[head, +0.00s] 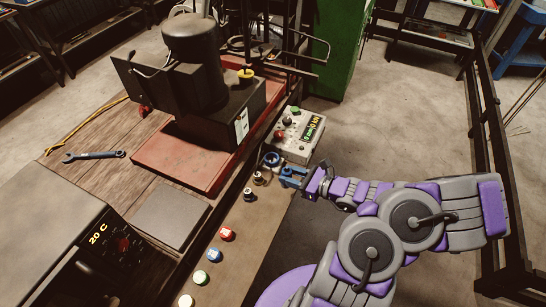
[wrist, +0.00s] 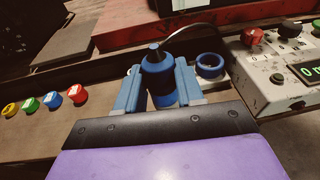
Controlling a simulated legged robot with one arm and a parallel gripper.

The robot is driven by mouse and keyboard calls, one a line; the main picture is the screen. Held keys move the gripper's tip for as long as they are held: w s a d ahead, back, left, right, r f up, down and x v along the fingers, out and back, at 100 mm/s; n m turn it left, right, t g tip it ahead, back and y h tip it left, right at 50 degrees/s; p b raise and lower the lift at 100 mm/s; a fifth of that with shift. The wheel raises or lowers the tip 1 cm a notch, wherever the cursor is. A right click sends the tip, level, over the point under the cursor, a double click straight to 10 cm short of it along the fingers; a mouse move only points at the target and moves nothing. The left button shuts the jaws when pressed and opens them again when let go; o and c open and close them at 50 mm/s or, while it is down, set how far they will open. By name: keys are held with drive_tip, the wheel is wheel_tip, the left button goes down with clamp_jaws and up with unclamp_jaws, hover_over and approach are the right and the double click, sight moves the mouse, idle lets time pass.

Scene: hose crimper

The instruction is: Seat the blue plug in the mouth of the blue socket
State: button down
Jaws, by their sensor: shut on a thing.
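The blue plug (wrist: 158,78) is a blue cylinder with darker bands, held upright between the two light-blue fingers of my gripper (wrist: 157,70) in the wrist view. The gripper is shut on it. The blue socket (wrist: 209,66) is a ring with an open, empty-looking mouth, just right of the right finger and apart from the plug. In the head view the socket (head: 271,160) sits on the bench strip, a little beyond and left of my gripper (head: 291,176). The plug's lower end is hidden by the gripper, and I cannot tell its height over the bench.
A grey control box (head: 297,135) with knobs and a display stands close behind the socket. Two small dark fittings (head: 249,194) sit left of my gripper. Colored buttons (head: 227,234) line the bench strip nearer. The crimper (head: 205,75) stands on a red base (head: 185,160).

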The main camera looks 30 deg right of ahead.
drive_tip(key=w, duration=0.4)
drive_tip(key=w+d+f+b, duration=0.1)
drive_tip(key=w, duration=0.4)
drive_tip(key=w+b, duration=0.1)
drive_tip(key=w, duration=0.3)
drive_tip(key=shift+w+d+f, duration=0.15)
drive_tip(key=shift+d+f, duration=0.05)
drive_tip(key=shift+f, duration=0.1)
drive_tip(key=shift+w+d+f, duration=0.1)
drive_tip(key=shift+w+d, duration=0.3)
drive_tip(key=shift+w, duration=0.25)
drive_tip(key=f, duration=0.1)
drive_tip(key=f+b, duration=0.1)
drive_tip(key=shift+d+f, duration=0.2)
drive_tip(key=shift+f, duration=0.5)
drive_tip(key=shift+a, duration=0.3)
drive_tip(key=c, duration=1.2)
unclamp_jaws()
drive_tip(key=o, duration=0.5)
drive_tip(key=shift+d, duration=0.15)
drive_tip(key=shift+s, duration=0.1)
